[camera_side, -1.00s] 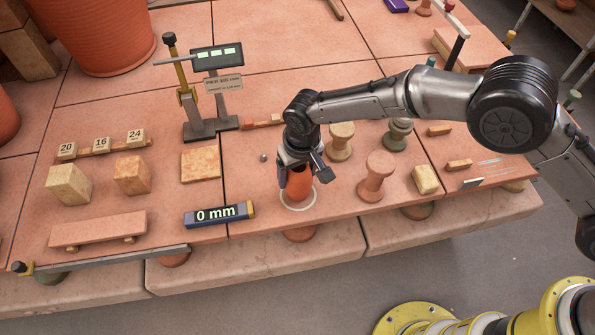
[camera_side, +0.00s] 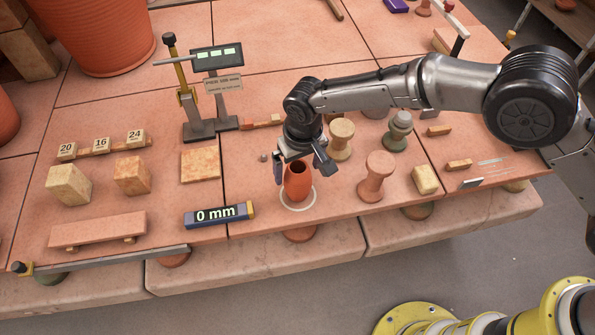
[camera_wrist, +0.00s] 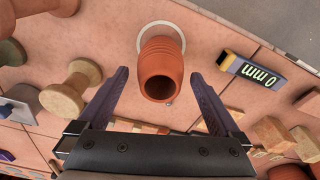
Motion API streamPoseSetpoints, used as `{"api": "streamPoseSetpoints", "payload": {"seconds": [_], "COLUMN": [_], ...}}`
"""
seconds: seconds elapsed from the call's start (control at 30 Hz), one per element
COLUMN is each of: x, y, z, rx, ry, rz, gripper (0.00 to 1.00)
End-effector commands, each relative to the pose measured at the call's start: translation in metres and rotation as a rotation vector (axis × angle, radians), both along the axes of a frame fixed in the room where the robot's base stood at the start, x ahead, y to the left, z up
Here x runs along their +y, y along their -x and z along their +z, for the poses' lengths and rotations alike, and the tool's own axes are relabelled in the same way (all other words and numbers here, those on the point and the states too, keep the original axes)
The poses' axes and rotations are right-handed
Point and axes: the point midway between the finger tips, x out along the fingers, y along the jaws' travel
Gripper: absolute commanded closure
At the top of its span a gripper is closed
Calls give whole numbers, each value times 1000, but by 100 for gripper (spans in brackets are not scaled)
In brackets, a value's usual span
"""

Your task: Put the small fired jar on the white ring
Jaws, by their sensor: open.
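The small fired jar (camera_side: 298,182) is orange-red with an open dark mouth. It stands upright on the white ring (camera_side: 283,205), whose rim shows around its base. My gripper (camera_side: 300,168) is open just above the jar, with its fingers apart and nothing held. In the wrist view the jar (camera_wrist: 161,70) lies ahead of and between the spread fingers of my gripper (camera_wrist: 160,85), touching neither as far as I can see. Part of the white ring (camera_wrist: 150,25) shows behind the jar there.
Spool-shaped props (camera_side: 376,178) stand to the right of the jar. A blue display bar reading 0 mm (camera_side: 219,214) lies to its left. A gauge stand (camera_side: 197,95) rises behind left. Wooden blocks (camera_side: 132,175) sit further left. The shelf's front edge is close below the ring.

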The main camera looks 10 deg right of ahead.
Motion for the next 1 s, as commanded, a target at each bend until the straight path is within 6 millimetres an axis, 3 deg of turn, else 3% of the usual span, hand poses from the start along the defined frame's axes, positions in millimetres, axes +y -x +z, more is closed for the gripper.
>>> {"api": "streamPoseSetpoints", "payload": {"seconds": [0.2, 0.4, 0.87, 1.0], "x": [-1, -2, -4, -25], "y": [5, 9, 10, 5], "z": [48, 79, 94, 117], "rx": [-4, -2, -1, -15], "ry": [-4, -3, -1, -14], "rz": [1, 1, -1, -15], "gripper": [0, 0, 0, 0]}}
